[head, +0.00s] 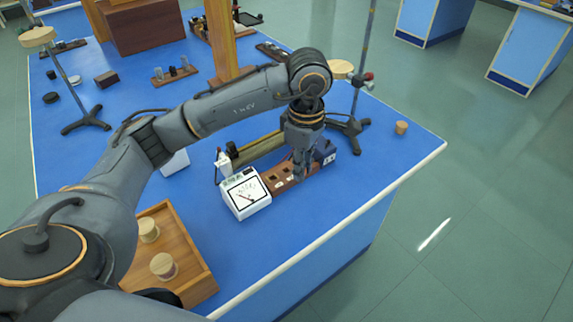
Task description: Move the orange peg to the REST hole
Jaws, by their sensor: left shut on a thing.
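My left gripper (300,172) points straight down over a brown peg board (283,187) on the blue bench. It is shut, its fingertips low over the board's right half. The orange peg does not show clearly; the fingers hide what they hold. The board has a few dark holes with small pale labels, too small to read, so I cannot tell which is the REST hole. A white meter box (245,197) with a dial stands at the board's left end. My right gripper is not in view.
A retort stand (350,125) rises just behind the gripper. A small cork-coloured piece (401,128) sits to the right. A wooden tray (196,262) with two round pale pieces is at the near left. The bench's front-right strip is clear.

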